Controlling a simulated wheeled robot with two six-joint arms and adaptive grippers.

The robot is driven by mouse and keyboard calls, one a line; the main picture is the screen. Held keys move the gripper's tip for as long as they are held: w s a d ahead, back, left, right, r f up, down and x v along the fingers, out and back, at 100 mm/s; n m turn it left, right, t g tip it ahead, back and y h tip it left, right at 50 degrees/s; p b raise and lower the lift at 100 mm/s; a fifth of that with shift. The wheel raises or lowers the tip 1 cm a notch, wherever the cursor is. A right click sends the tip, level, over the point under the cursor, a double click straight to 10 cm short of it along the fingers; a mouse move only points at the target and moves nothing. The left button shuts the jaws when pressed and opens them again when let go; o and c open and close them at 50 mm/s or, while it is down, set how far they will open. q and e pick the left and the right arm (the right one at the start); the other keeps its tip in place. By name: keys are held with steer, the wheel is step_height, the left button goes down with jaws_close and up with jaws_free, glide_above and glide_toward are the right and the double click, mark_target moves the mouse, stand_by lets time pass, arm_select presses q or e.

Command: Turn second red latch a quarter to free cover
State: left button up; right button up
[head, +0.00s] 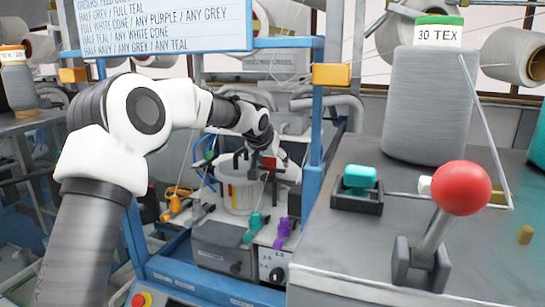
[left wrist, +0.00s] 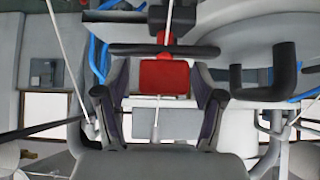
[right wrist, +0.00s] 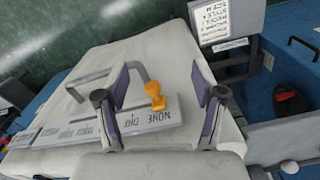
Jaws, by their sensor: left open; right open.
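A red block (left wrist: 163,77), which looks like a red latch, is between the open fingers of my left gripper (left wrist: 158,90) in the left wrist view. Gaps show on both sides of it, and a dark bar crosses just above it. In the head view my left gripper (head: 256,160) is small, above a clear round container (head: 242,193); a bit of red shows beside it. I cannot tell which latch this is or how far it is turned. My right gripper (right wrist: 160,88) is open and empty, above a pale surface with a labelled plate (right wrist: 145,119) and an orange knob (right wrist: 155,95).
A grey bench with a red-ball lever (head: 461,188), a grey yarn cone (head: 428,105) and a teal block (head: 360,177) stands at the right. A blue frame post (head: 316,120) rises beside the work area. Teal and purple knobs (head: 284,229) sit below it.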

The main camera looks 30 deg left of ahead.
arm_select(q)
steer(key=shift+s+r, duration=0.6)
steer(key=shift+s, duration=0.25)
steer(key=c, duration=1.1)
steer(key=shift+c, duration=0.2)
arm_select(e)
steer(key=shift+s+r, duration=0.15)
steer(key=shift+s, duration=0.35)
arm_select(q)
steer(key=shift+w, duration=0.1)
